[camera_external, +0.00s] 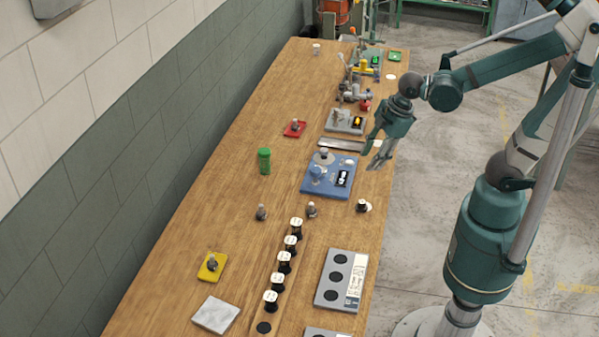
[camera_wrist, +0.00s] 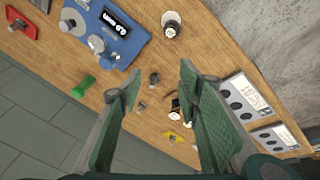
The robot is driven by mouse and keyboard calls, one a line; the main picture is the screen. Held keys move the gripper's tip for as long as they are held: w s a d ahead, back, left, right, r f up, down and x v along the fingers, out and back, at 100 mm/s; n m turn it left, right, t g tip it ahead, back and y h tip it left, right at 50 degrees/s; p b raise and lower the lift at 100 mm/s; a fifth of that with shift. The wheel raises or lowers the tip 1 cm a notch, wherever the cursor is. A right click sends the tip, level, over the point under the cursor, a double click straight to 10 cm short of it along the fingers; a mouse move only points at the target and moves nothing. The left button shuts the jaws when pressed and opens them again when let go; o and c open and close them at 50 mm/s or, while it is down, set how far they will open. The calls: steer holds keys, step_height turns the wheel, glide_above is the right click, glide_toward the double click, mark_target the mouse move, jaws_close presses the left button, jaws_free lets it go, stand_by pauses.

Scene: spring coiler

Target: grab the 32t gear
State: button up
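I cannot tell for sure which object is the 32t gear, as no such marking is readable. Several small black spool-like pieces with white labelled tops stand in a row, one of them (camera_external: 284,260) mid-row. A separate dark round piece with a pale top (camera_external: 362,206) stands near the bench's right edge; a similar round piece shows in the wrist view (camera_wrist: 172,25). My gripper (camera_external: 379,163) hangs above the bench's right edge, right of the blue machine (camera_external: 318,189). In the wrist view my gripper (camera_wrist: 154,75) has its fingers wide apart, with nothing held between them.
A grey plate with black discs (camera_external: 326,293) lies at the front right. Machines (camera_external: 345,121) crowd the far bench. Bare wood shows at the left middle.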

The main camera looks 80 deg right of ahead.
mark_target(362, 202)
steer(key=shift+w+d+f+n+g, duration=0.2)
steer(key=shift+f+n+g, duration=0.45)
steer(key=shift+f+n, duration=1.2)
steer(key=shift+w+d+f+n+g, duration=0.1)
steer(key=shift+w+f+n+g, duration=0.35)
steer(key=shift+f+n, duration=1.4)
steer(key=shift+w+d+f+n+g, duration=0.1)
steer(key=shift+f+n+g, duration=0.8)
steer(key=shift+f, duration=1.8)
steer(key=shift+b, duration=0.3)
steer(key=shift+f, duration=1.3)
steer(key=shift+w+d+f+b, duration=0.1)
steer(key=shift+f+b, duration=0.25)
steer(key=shift+f, duration=0.95)
steer(key=shift+d+f+b, duration=0.1)
steer(key=shift+f+b, duration=0.2)
steer(key=shift+f, duration=1)
steer(key=shift+c, duration=0.7)
steer(key=c, duration=0.9)
